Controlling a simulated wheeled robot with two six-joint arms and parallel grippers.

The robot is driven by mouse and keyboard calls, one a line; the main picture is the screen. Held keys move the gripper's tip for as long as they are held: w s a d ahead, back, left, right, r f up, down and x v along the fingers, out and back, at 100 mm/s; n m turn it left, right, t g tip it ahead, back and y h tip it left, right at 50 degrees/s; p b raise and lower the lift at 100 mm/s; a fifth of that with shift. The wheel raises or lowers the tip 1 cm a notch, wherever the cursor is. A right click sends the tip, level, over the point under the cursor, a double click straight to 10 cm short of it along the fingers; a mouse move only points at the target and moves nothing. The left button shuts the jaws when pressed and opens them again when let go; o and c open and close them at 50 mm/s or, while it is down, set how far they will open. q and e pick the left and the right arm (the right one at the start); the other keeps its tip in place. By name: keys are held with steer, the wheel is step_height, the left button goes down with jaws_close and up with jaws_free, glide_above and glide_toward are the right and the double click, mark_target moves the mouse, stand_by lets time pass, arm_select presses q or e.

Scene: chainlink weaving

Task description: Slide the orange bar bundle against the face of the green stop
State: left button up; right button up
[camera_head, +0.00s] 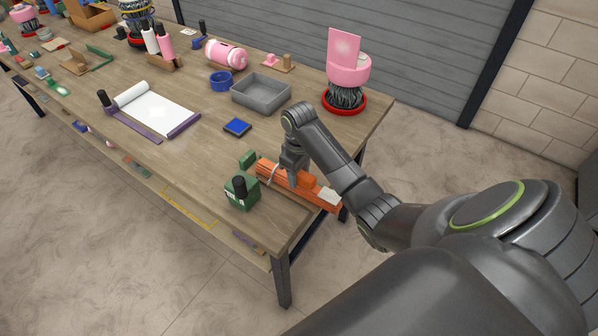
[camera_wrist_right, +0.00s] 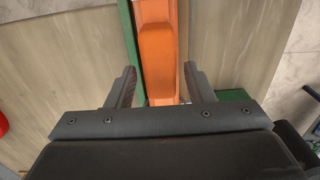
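The orange bar bundle (camera_head: 318,201) lies near the table's right-hand corner, with a pale band near its left end and a whitish patch near its right end. It also shows in the right wrist view (camera_wrist_right: 158,50). A green block (camera_head: 236,199) with a black knob stands at its near left, and a smaller green block (camera_head: 248,158) stands by its left end; I cannot tell which is the stop, or whether either touches the bundle. My right gripper (camera_wrist_right: 162,84) is over the bundle, its fingers apart on either side of the orange. My left gripper is not in view.
A blue pad (camera_head: 237,127), a grey tray (camera_head: 262,105) and a red-based pink object (camera_head: 348,72) stand farther back. A white sheet (camera_head: 160,107) lies to the left. The bundle's right end is by the table edge. Bare wood lies left of the green blocks.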

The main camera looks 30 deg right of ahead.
jaws_close()
steer(key=shift+w+a+r, duration=0.1)
steer(key=shift+w, duration=0.1)
stand_by(0.3)
steer(key=shift+w+a, duration=0.2)
steer(key=shift+w, duration=0.25)
steer(key=shift+w, duration=0.15)
steer(key=shift+w+a, duration=0.2)
steer(key=shift+w, duration=0.15)
steer(key=shift+w+a+b, duration=0.15)
steer(key=shift+w+b, duration=0.15)
steer(key=shift+b, duration=0.05)
steer(key=shift+w+a, duration=0.15)
steer(key=shift+w, duration=0.15)
steer(key=shift+p, duration=0.5)
stand_by(0.3)
